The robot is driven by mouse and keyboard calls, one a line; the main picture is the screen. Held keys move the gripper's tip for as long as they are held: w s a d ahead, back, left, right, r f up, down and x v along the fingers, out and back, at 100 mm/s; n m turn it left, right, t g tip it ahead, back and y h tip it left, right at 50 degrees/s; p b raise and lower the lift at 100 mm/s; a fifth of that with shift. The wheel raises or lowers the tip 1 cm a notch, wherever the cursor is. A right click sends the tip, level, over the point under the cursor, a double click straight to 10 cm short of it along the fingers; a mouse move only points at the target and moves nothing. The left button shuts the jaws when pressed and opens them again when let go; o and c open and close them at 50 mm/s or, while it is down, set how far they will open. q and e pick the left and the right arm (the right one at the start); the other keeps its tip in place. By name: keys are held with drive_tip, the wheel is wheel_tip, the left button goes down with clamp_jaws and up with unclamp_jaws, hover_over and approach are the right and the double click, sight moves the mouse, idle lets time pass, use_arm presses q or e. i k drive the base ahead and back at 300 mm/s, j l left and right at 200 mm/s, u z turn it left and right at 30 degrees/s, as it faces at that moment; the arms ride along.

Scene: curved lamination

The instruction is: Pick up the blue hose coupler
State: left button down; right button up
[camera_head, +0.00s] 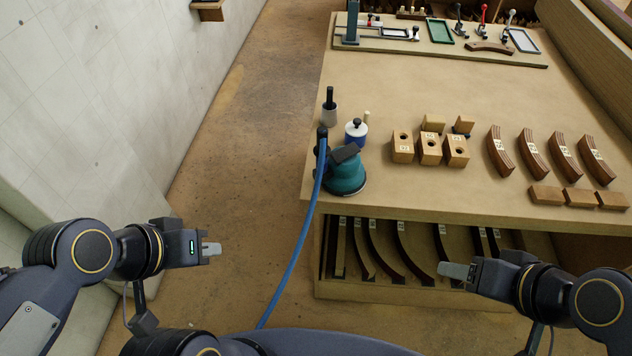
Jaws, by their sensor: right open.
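A blue hose (299,243) rises from the lower middle to the left edge of the workbench. It ends in a small dark fitting (322,133), which looks like the hose coupler, beside a teal sander (345,178) with a black top. Whether the fitting touches the sander I cannot tell. My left gripper (211,249) is over the floor, left of the hose and well apart from it; its finger gap is not clear. My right gripper (457,271) is open and empty, in front of the bench's lower shelf, to the right of and below the fitting.
The workbench (400,85) bears a blue-and-white container (355,132), a grey cup with a black handle (329,108), wooden blocks (430,150) and curved laminated pieces (533,155). Curved strips lie on the lower shelf (400,290). Bare floor (240,160) lies left of the bench.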

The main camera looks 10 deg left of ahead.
sight(319, 136)
drive_tip(key=j+z, duration=0.35)
drive_tip(key=j, duration=0.7)
drive_tip(key=j+z, duration=0.3)
drive_tip(key=j, duration=0.75)
drive_tip(key=i+l, duration=0.4)
drive_tip(key=l, duration=0.05)
